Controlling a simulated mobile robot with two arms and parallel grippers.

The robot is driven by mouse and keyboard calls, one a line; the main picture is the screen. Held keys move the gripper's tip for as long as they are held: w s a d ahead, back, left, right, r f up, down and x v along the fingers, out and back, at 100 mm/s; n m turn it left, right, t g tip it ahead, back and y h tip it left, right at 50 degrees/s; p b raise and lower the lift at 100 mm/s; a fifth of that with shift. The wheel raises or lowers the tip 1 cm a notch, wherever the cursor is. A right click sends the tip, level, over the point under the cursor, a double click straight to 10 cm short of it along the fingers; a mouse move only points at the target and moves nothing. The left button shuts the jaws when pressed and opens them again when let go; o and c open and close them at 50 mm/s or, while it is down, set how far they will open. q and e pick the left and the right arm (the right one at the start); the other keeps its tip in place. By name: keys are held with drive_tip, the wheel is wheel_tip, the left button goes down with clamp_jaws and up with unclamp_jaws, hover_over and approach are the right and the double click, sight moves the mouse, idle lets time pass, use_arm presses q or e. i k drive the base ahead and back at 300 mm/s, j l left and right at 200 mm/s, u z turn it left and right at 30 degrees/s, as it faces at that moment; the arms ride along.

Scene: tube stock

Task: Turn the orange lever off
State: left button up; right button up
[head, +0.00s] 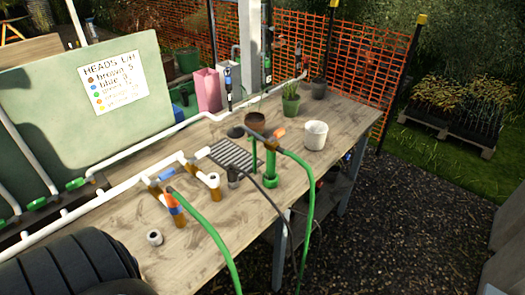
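A small orange piece (279,132), which looks like a lever, sits on top of an upright green pipe fitting (270,165) on the wooden table. It points up to the right. I cannot tell the exact setting of either orange piece. Neither of my grippers is in view.
The wooden table (205,240) carries white pipes, a dark grate (231,154), a white pot (316,135) and plant pots. Green hoses (216,235) hang over its front edge. A green board with a sign (113,82) stands behind. A dark ribbed shape fills the lower left corner.

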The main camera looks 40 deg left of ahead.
sight(279, 133)
drive_tip(key=i+l+u, duration=0.1)
drive_tip(key=u, duration=1.2)
